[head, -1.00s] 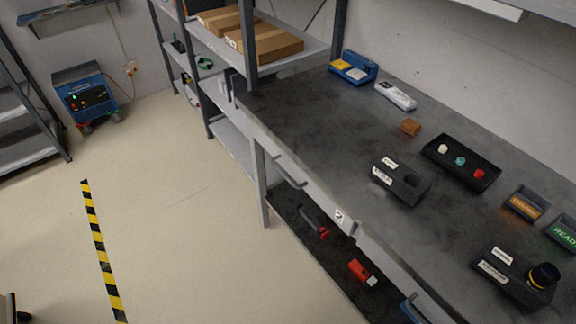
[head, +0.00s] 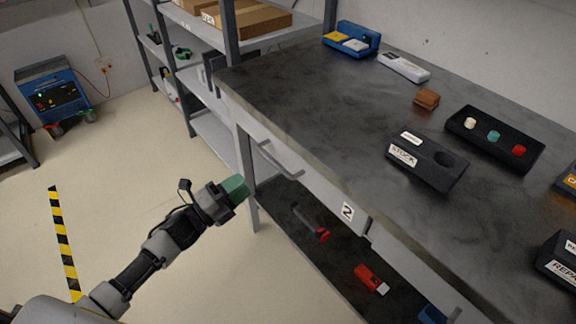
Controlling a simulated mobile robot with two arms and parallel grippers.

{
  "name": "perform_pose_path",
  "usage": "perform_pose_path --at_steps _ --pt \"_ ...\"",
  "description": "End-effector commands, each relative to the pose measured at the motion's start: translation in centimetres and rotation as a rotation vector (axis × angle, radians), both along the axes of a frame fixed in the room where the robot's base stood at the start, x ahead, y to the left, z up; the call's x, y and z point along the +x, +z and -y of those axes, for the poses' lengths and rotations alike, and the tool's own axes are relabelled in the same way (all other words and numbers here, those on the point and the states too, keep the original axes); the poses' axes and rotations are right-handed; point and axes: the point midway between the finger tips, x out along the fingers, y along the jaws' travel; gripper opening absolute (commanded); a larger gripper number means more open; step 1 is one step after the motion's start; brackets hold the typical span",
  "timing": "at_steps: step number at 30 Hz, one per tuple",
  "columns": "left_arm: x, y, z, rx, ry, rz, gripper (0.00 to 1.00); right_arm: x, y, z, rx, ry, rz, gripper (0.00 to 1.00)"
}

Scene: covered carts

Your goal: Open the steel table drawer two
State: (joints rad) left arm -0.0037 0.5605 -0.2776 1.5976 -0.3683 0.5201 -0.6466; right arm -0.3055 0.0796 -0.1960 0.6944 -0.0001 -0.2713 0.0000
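The steel table (head: 300,97) has a dark worn top and runs diagonally across the right half. Its drawer with the label "2" (head: 347,211) is in the front edge, and its front looks flush with the table. The drawer's grey bar handle (head: 277,160) sticks out near the table's left corner. My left gripper (head: 236,188) has a green tip and is in front of the table, left of and a little below the handle in the picture, apart from it. Whether its fingers are open is not clear. My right gripper is out of view.
A second handle (head: 428,300) sits further right along the front edge. The lower shelf holds red tools (head: 370,279). A black STOCK holder (head: 427,163) and a tray of coloured knobs (head: 494,138) stand on top.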

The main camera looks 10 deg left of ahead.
Motion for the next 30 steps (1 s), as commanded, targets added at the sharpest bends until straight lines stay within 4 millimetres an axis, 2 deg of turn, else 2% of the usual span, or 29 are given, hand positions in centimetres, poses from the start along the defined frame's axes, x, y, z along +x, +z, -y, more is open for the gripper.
perform_pose_path --at_steps 5,13,18,30 --pt "1.6 0.8 1.3 0.002 -0.003 0.009 0.36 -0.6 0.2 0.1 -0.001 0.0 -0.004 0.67" --pt "5.6 1.8 4.4 0.0 -0.001 0.006 0.36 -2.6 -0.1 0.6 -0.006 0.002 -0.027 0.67" --pt "7.4 2.1 5.8 0.001 0.0 0.004 0.36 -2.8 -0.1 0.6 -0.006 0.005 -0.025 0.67" --pt "8.3 2.3 6.4 0.0 -0.001 0.002 0.36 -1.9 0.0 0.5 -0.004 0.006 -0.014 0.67"
